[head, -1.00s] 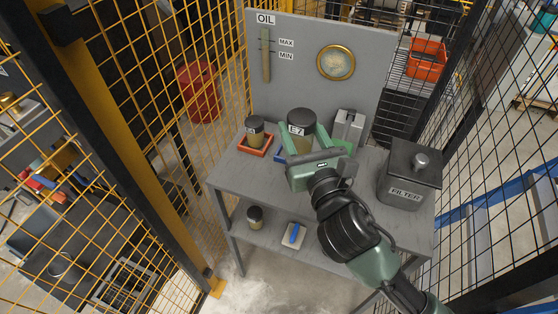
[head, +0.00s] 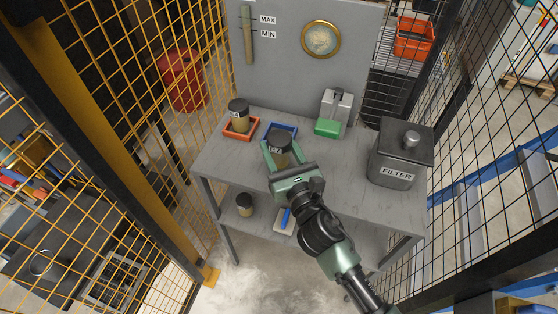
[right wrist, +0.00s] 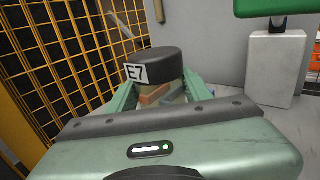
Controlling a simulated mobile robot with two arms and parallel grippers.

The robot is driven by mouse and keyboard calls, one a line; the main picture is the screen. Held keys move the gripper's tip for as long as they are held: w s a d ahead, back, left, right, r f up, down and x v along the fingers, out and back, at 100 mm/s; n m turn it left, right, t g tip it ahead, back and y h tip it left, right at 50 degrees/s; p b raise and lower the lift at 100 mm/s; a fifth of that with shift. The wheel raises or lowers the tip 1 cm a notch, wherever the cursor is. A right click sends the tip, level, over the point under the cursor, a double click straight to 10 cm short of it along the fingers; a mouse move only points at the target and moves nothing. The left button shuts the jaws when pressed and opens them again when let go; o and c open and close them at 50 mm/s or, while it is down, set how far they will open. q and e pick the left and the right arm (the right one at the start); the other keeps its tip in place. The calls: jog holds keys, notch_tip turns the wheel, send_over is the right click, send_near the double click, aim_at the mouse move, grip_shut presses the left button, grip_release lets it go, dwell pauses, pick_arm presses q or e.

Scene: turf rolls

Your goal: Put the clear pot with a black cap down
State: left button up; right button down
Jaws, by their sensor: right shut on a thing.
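The clear pot with a black cap (head: 279,141), labelled E7, is upright between the fingers of my right gripper (head: 281,156), which is shut on it. The pot also shows in the right wrist view (right wrist: 155,75), with brownish contents and its lower part hidden by the gripper. In the head view it is in front of the blue tray (head: 291,129), covering part of it. I cannot tell whether its base touches the grey bench (head: 335,172). My left gripper is not in view.
A similar pot (head: 239,118) stands in an orange tray (head: 229,134) on the left. A green-and-grey device (head: 333,112) is at the back, and the FILTER canister (head: 398,155) at the right. A small pot (head: 244,206) sits on the lower shelf. Mesh fences flank the bench.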

aim_at(283, 168)
notch_tip(283, 168, down, 4)
jog(key=shift+r+b, duration=0.1)
jog(key=shift+b, duration=0.6)
jog(key=shift+f, duration=0.25)
jog(key=c, duration=0.6)
grip_release()
jog(key=shift+f, duration=0.15)
jog(key=shift+c, duration=0.2)
